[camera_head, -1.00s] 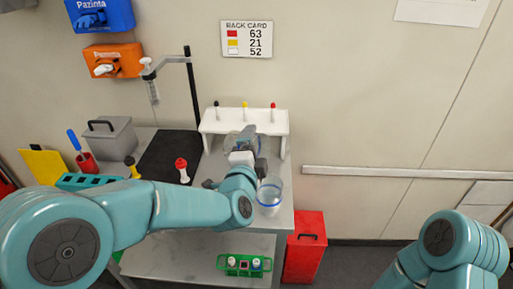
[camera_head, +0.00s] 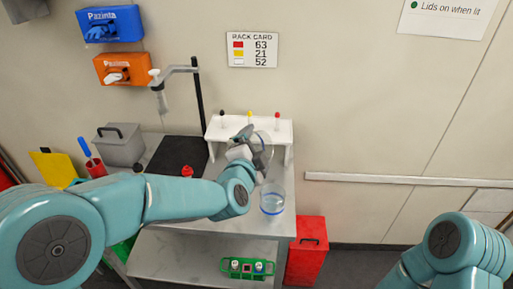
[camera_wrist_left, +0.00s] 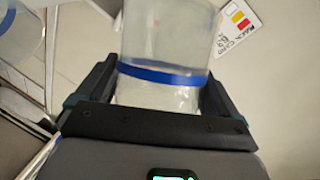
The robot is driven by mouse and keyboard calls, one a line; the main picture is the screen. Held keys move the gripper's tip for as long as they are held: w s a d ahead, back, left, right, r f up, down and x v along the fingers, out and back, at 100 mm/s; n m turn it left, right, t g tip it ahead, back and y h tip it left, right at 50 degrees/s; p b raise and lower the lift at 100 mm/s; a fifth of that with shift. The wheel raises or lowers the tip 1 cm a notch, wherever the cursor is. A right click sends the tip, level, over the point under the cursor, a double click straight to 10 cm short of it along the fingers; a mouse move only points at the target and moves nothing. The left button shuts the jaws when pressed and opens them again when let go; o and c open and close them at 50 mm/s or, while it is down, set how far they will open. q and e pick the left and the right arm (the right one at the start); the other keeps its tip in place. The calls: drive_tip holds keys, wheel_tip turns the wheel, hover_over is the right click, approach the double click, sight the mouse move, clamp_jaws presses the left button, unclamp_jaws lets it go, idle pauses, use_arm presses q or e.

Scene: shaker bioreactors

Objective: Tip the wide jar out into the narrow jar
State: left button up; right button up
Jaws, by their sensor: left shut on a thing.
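My left gripper (camera_head: 255,148) is shut on a clear jar (camera_head: 264,158), taken as the wide jar, and holds it above the table in front of the white rack. In the left wrist view this jar (camera_wrist_left: 165,45) has a blue band and sits between the two dark fingers; it looks tilted against the wall. A second clear jar with a blue band (camera_head: 272,199), taken as the narrow jar, stands upright near the table's right edge, below and in front of the held one. Both contents are hard to make out. My right gripper is out of view.
The white rack (camera_head: 230,128) with several coloured-top pins stands behind the gripper. A stand with a syringe (camera_head: 198,100), a dark mat (camera_head: 180,152) and a grey box (camera_head: 120,145) are left. A red bin (camera_head: 307,255) stands right of the table; a green rack (camera_head: 245,272) is on the lower shelf.

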use_arm(q)
drive_tip(key=shift+w+a+n+g, duration=0.1)
drive_tip(key=shift+a+n+g, duration=0.2)
drive_tip(key=shift+n, duration=0.3)
drive_tip(key=shift+w+a+f+n+g+h+b, duration=0.15)
drive_tip(key=shift+w+a+f+n+h+b, duration=0.1)
drive_tip(key=shift+f+n+b, duration=0.2)
drive_tip(key=shift+w+a+f+n+g+h+b, duration=0.15)
drive_tip(key=shift+a+f+n+b, duration=0.15)
drive_tip(key=shift+b, duration=0.25)
drive_tip(key=shift+w+a+f+n+b, duration=0.2)
drive_tip(key=shift+a+f+b, duration=0.3)
drive_tip(key=shift+b, duration=0.45)
drive_tip(key=shift+w+a+f+n+g+h+b, duration=0.25)
drive_tip(key=shift+a+f+n+g+h+b, duration=0.2)
drive_tip(key=shift+b, duration=0.6)
drive_tip(key=shift+f+n+b, duration=0.4)
drive_tip(key=shift+f+b, duration=0.05)
drive_tip(key=shift+b, duration=0.65)
drive_tip(key=shift+w+f+n+g+h+b, duration=0.1)
drive_tip(key=shift+n+g+h+b, duration=0.3)
drive_tip(key=shift+b, duration=0.65)
